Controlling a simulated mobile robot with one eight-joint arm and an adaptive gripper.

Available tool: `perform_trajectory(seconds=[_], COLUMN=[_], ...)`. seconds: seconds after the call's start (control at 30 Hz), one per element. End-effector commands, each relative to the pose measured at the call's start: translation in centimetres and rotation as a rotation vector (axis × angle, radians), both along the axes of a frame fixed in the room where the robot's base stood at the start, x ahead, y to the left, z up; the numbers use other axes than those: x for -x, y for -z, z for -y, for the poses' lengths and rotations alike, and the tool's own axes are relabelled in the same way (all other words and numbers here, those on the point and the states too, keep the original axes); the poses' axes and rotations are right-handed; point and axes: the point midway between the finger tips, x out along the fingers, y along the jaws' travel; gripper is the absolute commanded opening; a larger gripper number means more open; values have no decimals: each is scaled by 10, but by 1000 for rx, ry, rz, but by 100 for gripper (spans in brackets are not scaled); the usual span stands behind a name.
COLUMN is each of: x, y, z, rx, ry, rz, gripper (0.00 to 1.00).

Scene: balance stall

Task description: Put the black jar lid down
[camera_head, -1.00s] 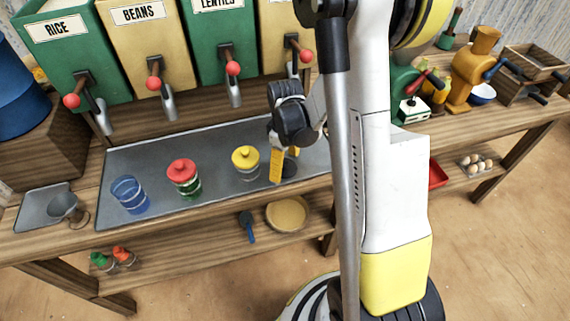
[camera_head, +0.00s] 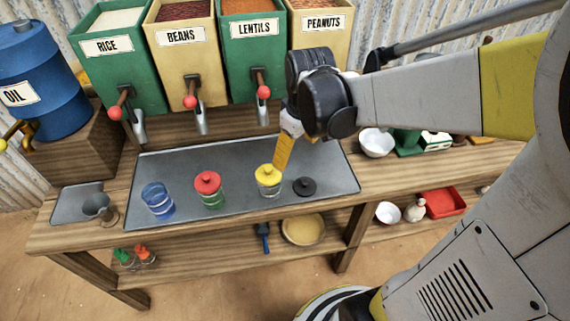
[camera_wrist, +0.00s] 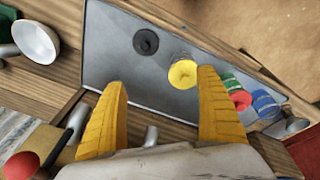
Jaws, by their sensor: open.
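The black jar lid (camera_head: 304,186) lies flat on the grey metal tray (camera_head: 240,212), to the right of the jar with the yellow lid (camera_head: 268,180). It also shows in the wrist view (camera_wrist: 146,42), apart from my fingers. My gripper (camera_head: 283,152) is above the back part of the tray, behind the yellow-lidded jar. In the wrist view my gripper (camera_wrist: 160,105) has its two yellow fingers wide apart with nothing between them.
A red-lidded jar (camera_head: 209,190) and an open blue jar (camera_head: 158,201) stand to the left on the tray. Dispensers with red-knobbed levers (camera_head: 263,92) line the back. A white bowl (camera_head: 376,142) stands to the right of the tray.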

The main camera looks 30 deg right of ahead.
Motion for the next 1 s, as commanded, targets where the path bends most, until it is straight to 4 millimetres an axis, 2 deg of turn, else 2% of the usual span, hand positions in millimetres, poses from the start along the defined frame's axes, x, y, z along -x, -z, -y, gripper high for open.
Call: perform_trajectory(seconds=[0.1, 0.2, 0.4, 0.6, 1.0], x=[26, 45, 75, 85, 85], y=[-30, -47, -61, -64, -64], z=[-29, -49, -75, -84, -84], rx=[-18, -51, -132, -174, -176], ry=[81, 152, 258, 298, 301], rz=[118, 218, 366, 421, 423], gripper=[84, 84, 84, 84, 84])
